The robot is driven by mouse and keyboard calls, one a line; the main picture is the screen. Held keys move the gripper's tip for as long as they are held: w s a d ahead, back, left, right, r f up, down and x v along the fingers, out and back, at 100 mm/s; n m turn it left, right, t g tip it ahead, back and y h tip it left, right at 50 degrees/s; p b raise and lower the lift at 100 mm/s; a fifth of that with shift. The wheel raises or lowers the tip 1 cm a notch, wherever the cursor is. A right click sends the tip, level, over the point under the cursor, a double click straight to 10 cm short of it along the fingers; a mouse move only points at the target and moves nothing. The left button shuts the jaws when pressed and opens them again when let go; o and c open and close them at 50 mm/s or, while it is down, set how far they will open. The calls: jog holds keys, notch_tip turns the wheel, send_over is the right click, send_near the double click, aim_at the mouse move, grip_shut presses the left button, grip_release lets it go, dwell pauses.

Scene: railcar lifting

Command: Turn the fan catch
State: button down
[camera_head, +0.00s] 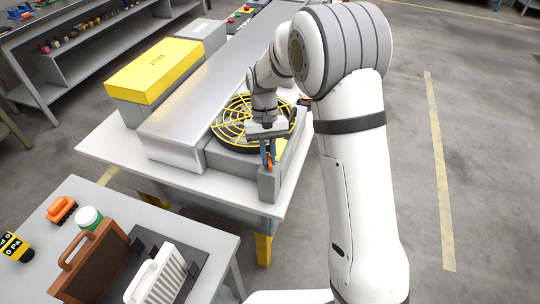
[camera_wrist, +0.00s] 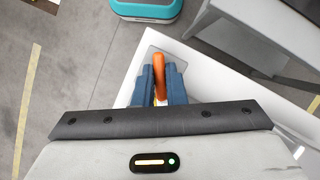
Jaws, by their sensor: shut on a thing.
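The fan (camera_head: 240,112) has a round yellow guard and sits in the grey unit on the white table. The fan catch, a small orange lever (camera_wrist: 158,66), shows between my fingers in the wrist view. In the head view my gripper (camera_head: 269,154) points down at the front of the fan unit, with a bit of orange at its fingertips. The blue fingers (camera_wrist: 159,88) are shut on the orange catch. The catch's base is hidden by the fingers and gripper body.
Floor to the right is clear.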

jog(key=m+y, duration=0.1)
jog(key=m, duration=0.2)
jog(key=m+y, duration=0.1)
jog(key=m, duration=0.1)
jog(key=shift+d+r+m, duration=0.1)
jog(key=shift+d+m, duration=0.05)
jog(key=shift+m, duration=0.25)
dwell(0.4)
jog(key=c, duration=1.5)
grip_release()
jog(key=b+v, duration=0.1)
jog(key=v, duration=0.6)
jog(key=shift+d+r, duration=0.2)
jog(key=shift+r, duration=0.15)
